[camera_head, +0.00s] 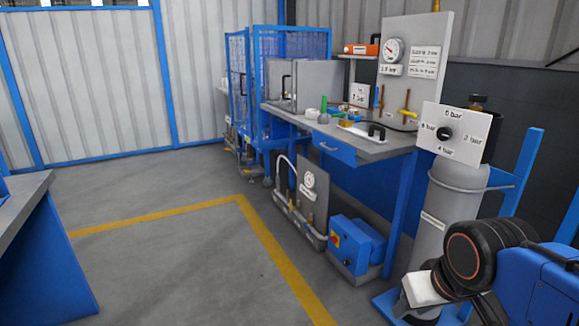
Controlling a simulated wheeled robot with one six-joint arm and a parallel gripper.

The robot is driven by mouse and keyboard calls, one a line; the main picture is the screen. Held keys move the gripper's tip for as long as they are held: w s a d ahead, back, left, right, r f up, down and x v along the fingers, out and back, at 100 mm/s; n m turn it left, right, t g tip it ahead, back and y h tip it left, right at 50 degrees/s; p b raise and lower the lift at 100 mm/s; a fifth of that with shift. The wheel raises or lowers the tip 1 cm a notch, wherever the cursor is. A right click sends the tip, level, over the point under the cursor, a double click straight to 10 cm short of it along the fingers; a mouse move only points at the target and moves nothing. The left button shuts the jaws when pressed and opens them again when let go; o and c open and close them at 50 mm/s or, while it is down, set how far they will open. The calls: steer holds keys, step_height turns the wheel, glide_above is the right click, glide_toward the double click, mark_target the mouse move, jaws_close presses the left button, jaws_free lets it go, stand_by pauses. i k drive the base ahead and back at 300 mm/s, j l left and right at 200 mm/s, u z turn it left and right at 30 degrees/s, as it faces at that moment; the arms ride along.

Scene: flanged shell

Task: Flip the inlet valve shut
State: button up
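A grey panel (437,56) stands upright at the back of the workbench, with a round white gauge (393,50) on it. Brass pipework with a small handle (407,110) shows low on the panel. My arm is folded at the lower right. What looks like my gripper (424,289) is at its end, well below and apart from the panel. Its fingers are not distinguishable.
A grey cylinder (446,215) with a pressure dial plate (455,133) stands at the right, before the bench (340,147). A blue pump unit (350,245) sits on the floor below. A blue cage (290,50) stands behind. The floor (180,255) at left centre is clear.

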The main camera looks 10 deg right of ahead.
mark_target(375, 105)
steer(key=i+j+z, duration=0.4)
steer(key=i, duration=0.15)
steer(key=i+j+z, duration=0.4)
steer(key=i+l, duration=0.05)
steer(key=i, duration=0.05)
